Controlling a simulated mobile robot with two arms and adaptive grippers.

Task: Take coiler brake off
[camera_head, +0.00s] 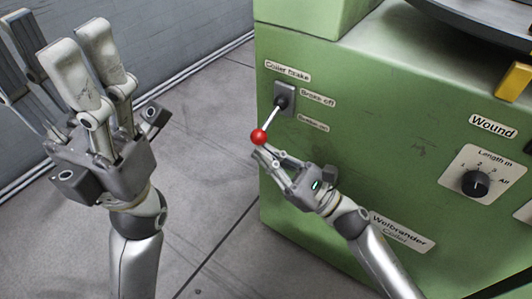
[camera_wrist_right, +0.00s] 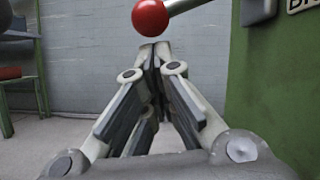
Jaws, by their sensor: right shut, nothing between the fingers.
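The coiler brake lever is a pale rod with a red ball knob (camera_head: 259,137). It comes out of a dark switch plate (camera_head: 285,98) on the green machine and slants down to the left. Labels beside it read "Coiler brake", "Brake off" and "Brake on". My right gripper (camera_head: 258,150) is shut and empty, its fingertips just below the red knob. In the right wrist view the red knob (camera_wrist_right: 150,17) shows just above the closed fingertips (camera_wrist_right: 155,46); whether they touch is unclear. My left gripper (camera_head: 65,55) is raised at the left with its fingers apart, away from the lever.
The green machine (camera_head: 350,160) fills the right side, with a "Length m" dial (camera_head: 475,183), a "Wound" label (camera_head: 493,127) and a yellow part (camera_head: 514,82). A grey wall stands behind. Grey floor (camera_head: 210,150) lies open between my left gripper and the machine.

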